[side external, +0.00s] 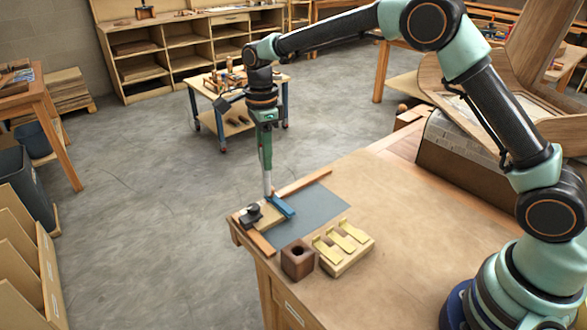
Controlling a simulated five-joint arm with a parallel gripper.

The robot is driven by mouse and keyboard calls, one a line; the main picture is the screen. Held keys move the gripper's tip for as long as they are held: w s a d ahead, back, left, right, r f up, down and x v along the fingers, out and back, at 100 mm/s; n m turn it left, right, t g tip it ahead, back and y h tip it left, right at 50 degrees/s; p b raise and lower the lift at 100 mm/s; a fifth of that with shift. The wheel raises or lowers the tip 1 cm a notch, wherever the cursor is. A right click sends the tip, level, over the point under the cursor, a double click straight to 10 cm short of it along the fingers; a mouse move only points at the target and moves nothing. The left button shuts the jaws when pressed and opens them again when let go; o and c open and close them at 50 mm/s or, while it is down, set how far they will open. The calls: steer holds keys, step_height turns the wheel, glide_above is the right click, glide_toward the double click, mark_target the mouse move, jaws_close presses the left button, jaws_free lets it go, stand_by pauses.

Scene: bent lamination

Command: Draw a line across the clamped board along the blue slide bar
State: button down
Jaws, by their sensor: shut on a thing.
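My gripper (266,160) points straight down above the left end of the workbench. It is shut on a slim, pale, upright marking tool (267,184), whose lower end is at or just above the work by the blue slide bar. The fingers are too small to separate clearly from the tool. The blue slide bar (282,207) lies at a slant at the right edge of the clamped board (268,219), a small light wooden piece. A black clamp knob (252,211) sits on the board's left part. I cannot make out any drawn line or whether the tip touches.
A blue-grey mat (318,208) lies under the work, with wooden strips (304,184) along its edges. A dark block with a hole (298,260) and a wooden stand with yellow pieces (350,258) stand in front. The workbench (430,240) is clear to the right.

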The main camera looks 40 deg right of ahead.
steer(key=shift+r, duration=1.95)
